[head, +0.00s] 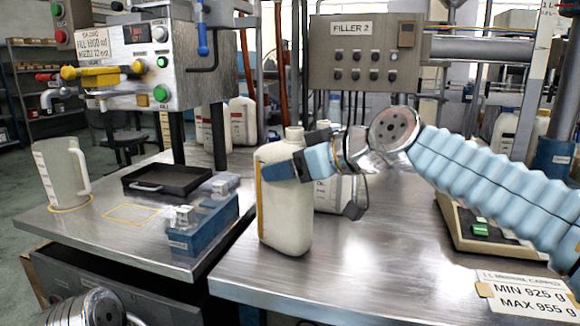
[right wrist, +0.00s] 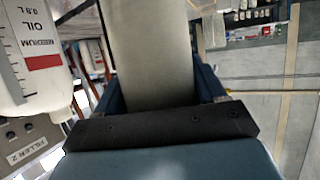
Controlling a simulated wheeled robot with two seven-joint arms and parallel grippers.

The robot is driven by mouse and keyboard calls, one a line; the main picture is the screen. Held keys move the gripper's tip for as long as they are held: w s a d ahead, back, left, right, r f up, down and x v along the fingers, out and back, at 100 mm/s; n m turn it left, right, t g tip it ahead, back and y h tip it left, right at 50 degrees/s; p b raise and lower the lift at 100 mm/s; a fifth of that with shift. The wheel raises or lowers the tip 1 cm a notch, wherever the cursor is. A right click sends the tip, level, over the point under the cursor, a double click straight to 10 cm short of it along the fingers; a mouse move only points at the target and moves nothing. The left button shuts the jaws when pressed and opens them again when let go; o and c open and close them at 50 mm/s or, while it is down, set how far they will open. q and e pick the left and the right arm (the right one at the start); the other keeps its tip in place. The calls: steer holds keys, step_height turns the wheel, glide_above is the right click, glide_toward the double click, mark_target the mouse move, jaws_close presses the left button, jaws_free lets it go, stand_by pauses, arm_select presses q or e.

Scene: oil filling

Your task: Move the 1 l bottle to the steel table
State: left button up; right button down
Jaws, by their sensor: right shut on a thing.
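A cream bottle (head: 285,215) with a yellow strip down its left edge is upright at the left edge of the right steel table (head: 390,270). My right gripper (head: 288,166) is shut on its upper body, below the neck. I cannot tell whether its base touches the table. In the right wrist view the pale bottle body (right wrist: 153,55) is between the blue fingers (right wrist: 160,88). A second white bottle (head: 330,192) stands behind it, partly hidden by the gripper. My left gripper's fingers are out of view.
A scale (head: 490,225) stands at right, near a MIN/MAX sign (head: 525,295). The FILLER 2 panel (head: 362,55) is behind. The right table's front is clear.

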steer(key=shift+c, duration=0.5)
jaws_free()
steer(key=shift+f, duration=0.1)
steer(key=v, duration=1.2)
steer(key=shift+r+b, duration=0.2)
steer(key=shift+b, duration=0.15)
steer(key=shift+d, duration=0.1)
